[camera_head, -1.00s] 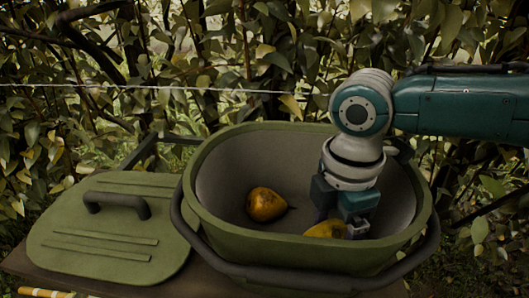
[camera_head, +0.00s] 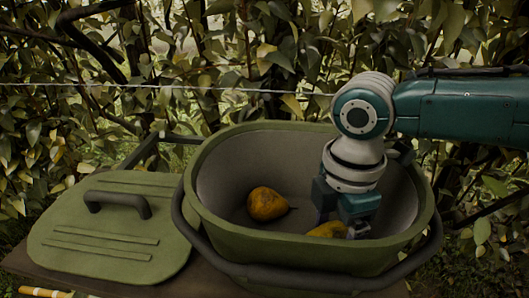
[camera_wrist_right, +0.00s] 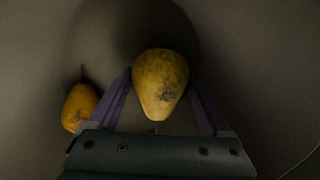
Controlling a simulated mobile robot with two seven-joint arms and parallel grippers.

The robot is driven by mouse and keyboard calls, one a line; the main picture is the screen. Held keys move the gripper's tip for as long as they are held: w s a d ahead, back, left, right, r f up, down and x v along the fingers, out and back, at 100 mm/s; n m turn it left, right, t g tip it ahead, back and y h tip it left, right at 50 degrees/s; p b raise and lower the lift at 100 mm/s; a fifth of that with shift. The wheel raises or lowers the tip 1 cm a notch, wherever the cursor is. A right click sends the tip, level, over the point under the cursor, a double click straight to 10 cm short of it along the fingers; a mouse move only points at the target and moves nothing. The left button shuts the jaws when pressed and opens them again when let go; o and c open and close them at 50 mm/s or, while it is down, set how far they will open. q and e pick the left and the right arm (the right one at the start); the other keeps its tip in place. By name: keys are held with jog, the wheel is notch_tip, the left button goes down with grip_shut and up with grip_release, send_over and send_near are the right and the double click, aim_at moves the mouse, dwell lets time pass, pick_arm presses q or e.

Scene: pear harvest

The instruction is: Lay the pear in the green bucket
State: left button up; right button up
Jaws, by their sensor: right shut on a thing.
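The green bucket (camera_head: 215,222) stands open with a grey inside. My right gripper (camera_head: 345,232) reaches down inside its right part. It is shut on a yellow pear (camera_head: 326,230), partly hidden by the bucket's front rim and the gripper. In the right wrist view that pear (camera_wrist_right: 160,84) sits between the two purple fingers of my right gripper (camera_wrist_right: 158,90). Whether it touches the bucket floor I cannot tell. A second, more orange pear (camera_head: 267,204) lies on the bucket floor, left of the gripper; it also shows in the wrist view (camera_wrist_right: 79,107). My left gripper is not in view.
A green lid (camera_head: 110,232) with a dark handle lies left of the bucket on a brown surface (camera_head: 215,284). A dark carrying handle (camera_head: 290,280) runs around the bucket's front. Leafy branches (camera_head: 230,60) and a thin wire (camera_head: 190,88) stand behind.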

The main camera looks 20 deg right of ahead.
jog(key=shift+f, duration=0.25)
jog(key=o, duration=1.4)
